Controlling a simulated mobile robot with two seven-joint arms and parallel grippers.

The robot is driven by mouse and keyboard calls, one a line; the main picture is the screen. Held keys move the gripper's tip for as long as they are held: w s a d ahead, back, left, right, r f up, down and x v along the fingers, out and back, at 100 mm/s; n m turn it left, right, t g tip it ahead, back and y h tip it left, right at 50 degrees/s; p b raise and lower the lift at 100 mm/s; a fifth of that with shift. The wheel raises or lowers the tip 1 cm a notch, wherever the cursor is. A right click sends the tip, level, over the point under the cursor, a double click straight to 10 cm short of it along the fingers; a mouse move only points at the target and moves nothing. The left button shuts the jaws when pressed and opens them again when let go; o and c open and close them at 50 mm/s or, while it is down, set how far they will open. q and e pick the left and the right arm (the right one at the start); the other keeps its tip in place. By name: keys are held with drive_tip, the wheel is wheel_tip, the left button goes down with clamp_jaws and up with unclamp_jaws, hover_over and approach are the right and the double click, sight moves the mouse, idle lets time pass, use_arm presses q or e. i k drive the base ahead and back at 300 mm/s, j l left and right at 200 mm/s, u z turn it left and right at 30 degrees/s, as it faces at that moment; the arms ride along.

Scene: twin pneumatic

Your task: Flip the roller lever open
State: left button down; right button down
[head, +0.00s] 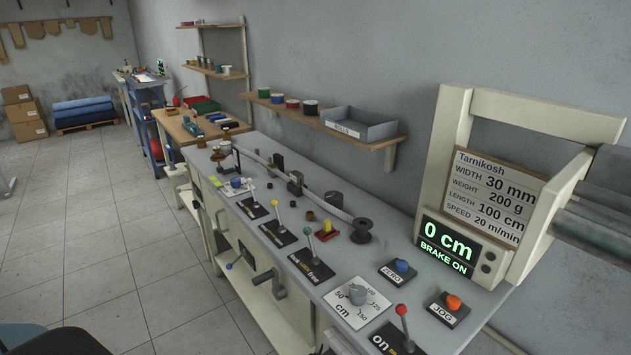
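A long grey workbench (357,268) runs from the front right to the back left and carries several levers. One lever has a green knob (307,231) on a black plate lettered "free" at one end. Another red-knobbed lever (402,310) stands on an "on" plate at the near end. A small blue knob (229,266) is on the bench's front side. I cannot tell which is the roller lever. Neither gripper is in view.
A display (446,245) reads "0 cm" and "BRAKE ON". A dial (358,294), a blue ZERO button (402,267) and an orange JOG button (453,302) are nearby. A dark crank (269,278) sticks out from the bench front.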

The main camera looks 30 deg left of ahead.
sight(274, 202)
drive_tip(key=u, duration=1.15)
